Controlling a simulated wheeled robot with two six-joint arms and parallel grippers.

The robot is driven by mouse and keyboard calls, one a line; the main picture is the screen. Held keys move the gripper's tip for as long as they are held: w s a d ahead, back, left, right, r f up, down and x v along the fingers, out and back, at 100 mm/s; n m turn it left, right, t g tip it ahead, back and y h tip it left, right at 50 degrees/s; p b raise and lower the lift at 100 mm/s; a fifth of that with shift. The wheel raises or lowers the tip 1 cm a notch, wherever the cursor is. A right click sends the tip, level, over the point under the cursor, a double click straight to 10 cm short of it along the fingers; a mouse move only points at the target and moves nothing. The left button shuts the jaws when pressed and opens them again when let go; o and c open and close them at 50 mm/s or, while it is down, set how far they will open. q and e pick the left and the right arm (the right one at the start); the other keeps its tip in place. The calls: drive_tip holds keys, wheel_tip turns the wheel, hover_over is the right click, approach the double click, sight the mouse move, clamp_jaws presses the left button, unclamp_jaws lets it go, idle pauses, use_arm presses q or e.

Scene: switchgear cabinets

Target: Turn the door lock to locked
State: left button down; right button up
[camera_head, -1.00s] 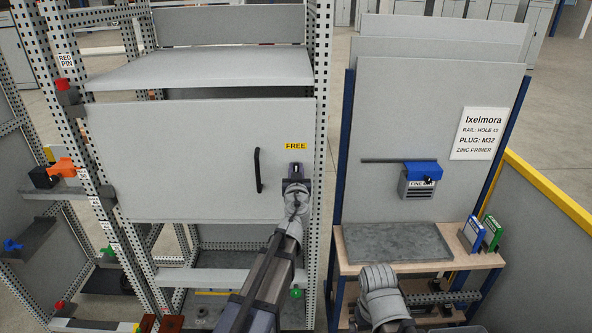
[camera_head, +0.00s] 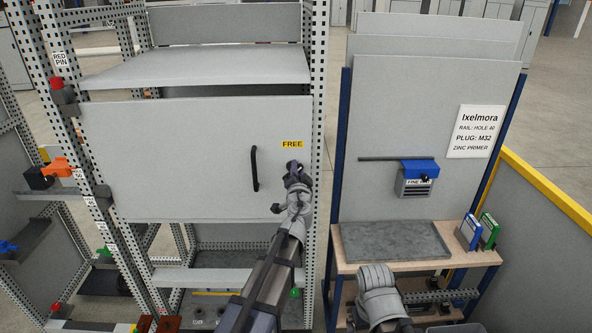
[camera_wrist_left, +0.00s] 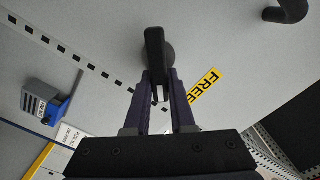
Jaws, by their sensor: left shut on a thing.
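The door lock is a black knob with a flat lever (camera_wrist_left: 154,46) on the grey cabinet door, seen in the left wrist view. My left gripper (camera_wrist_left: 158,86) has its two fingers closed around the lower end of that lever. In the head view my left gripper (camera_head: 293,168) is at the right side of the cabinet door (camera_head: 180,150), just below the yellow FREE label (camera_head: 292,144), and hides most of the lock. The label also shows beside the fingers in the left wrist view (camera_wrist_left: 204,90). The gripper of my right arm is not in view.
A black door handle (camera_head: 254,168) stands just left of my left gripper. A perforated rack post (camera_head: 317,120) runs close on its right. A workbench (camera_head: 350,267) with a grey mat and a blue-topped box (camera_head: 418,172) above it is further right.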

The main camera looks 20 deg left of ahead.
use_arm(q)
drive_tip(key=m, duration=0.4)
drive_tip(key=shift+d+f+b, duration=0.2)
drive_tip(key=shift+f+b, duration=0.1)
drive_tip(key=shift+f, duration=0.05)
drive_tip(key=shift+f+m+b, duration=0.15)
drive_tip(key=shift+m, duration=0.9)
drive_tip(key=shift+f+m+b, duration=0.15)
drive_tip(key=shift+m, duration=0.9)
drive_tip(key=c, duration=0.8)
unclamp_jaws()
drive_tip(key=shift+d, duration=0.1)
drive_tip(key=shift+o, duration=0.2)
drive_tip(key=v, duration=0.7)
drive_tip(key=shift+s, duration=0.35)
